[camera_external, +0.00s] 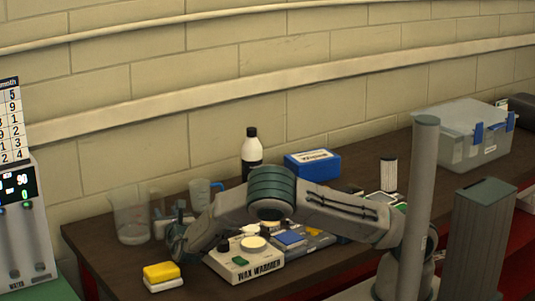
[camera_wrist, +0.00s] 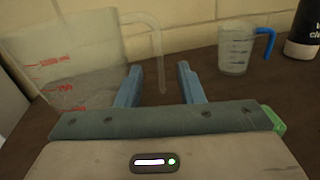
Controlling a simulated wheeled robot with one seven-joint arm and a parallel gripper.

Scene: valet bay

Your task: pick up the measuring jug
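A large clear measuring jug (camera_external: 131,218) with red marks stands at the left end of the bench. It fills the upper left of the wrist view (camera_wrist: 70,65), its clear handle on its right side. My gripper (camera_external: 168,220) is just right of the jug. In the wrist view my gripper (camera_wrist: 160,84) is open, and the handle shows between its two blue fingers. I cannot tell how deep the handle sits between them; nothing is gripped. A smaller clear measuring cup (camera_wrist: 236,48) with a blue handle stands to the right, also seen in the external view (camera_external: 200,191).
A dark bottle with a white label (camera_external: 252,150) and a blue box (camera_external: 312,164) stand behind my arm. A wax warmer (camera_external: 245,262) and yellow and white sponges (camera_external: 162,275) are in front. A grey machine (camera_external: 20,220) stands left of the bench.

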